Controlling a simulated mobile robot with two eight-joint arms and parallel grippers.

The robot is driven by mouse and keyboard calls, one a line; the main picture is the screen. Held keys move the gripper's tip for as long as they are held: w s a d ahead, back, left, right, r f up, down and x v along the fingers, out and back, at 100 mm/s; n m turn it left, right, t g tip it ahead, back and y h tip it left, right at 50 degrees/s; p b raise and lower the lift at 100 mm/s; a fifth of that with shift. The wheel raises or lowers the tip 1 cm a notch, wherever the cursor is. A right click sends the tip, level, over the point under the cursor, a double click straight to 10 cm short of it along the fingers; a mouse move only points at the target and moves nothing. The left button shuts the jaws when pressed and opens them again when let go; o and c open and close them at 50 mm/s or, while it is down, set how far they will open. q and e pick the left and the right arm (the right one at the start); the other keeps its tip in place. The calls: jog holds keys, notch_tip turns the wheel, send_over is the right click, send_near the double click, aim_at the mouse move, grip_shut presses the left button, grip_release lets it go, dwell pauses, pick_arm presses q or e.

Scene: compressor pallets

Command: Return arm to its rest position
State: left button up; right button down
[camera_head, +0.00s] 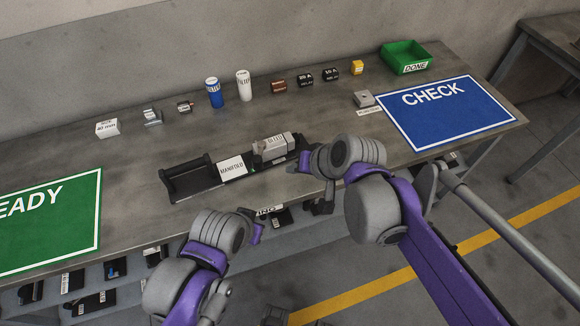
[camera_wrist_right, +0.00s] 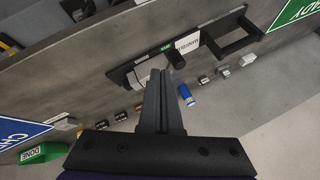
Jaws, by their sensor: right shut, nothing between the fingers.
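My right arm (camera_head: 375,200) reaches in from the lower right over the table's front edge. Its gripper (camera_head: 303,164) is beside the right end of the black manifold tray (camera_head: 205,183). In the right wrist view the gripper (camera_wrist_right: 161,85) has its two fingers together with nothing between them. The tray carries a grey block (camera_head: 272,149) and a MANIFOLD label. I cannot tell whether the fingers touch the tray or block. My left arm (camera_head: 200,255) is bent at the front edge, and its gripper (camera_head: 256,230) is mostly hidden behind its wrist.
A blue CHECK mat (camera_head: 445,115) lies at right and a green READY mat (camera_head: 50,220) at left. A green DONE bin (camera_head: 405,58), a blue can (camera_head: 214,93), a white can (camera_head: 243,85) and several small boxes line the back. Shelves with parts are below the front edge.

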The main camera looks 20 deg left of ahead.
jog(key=shift+s+r, duration=0.1)
jog(key=shift+r, duration=0.05)
dwell(0.4)
jog(key=s+d+f+m+h, duration=0.1)
jog(key=s+d, duration=0.3)
jog(key=d, duration=0.5)
jog(key=s+d+f+m+t+h+p, duration=0.1)
jog(key=s+d+f+h, duration=0.2)
jog(key=d, duration=0.7)
jog(key=s+d+f+m+t+h+p, duration=0.1)
jog(key=s+d, duration=0.4)
jog(key=d, duration=0.5)
jog(key=shift+d+f+h, duration=0.2)
jog(key=shift+f+h, duration=0.5)
jog(key=shift+h, duration=0.1)
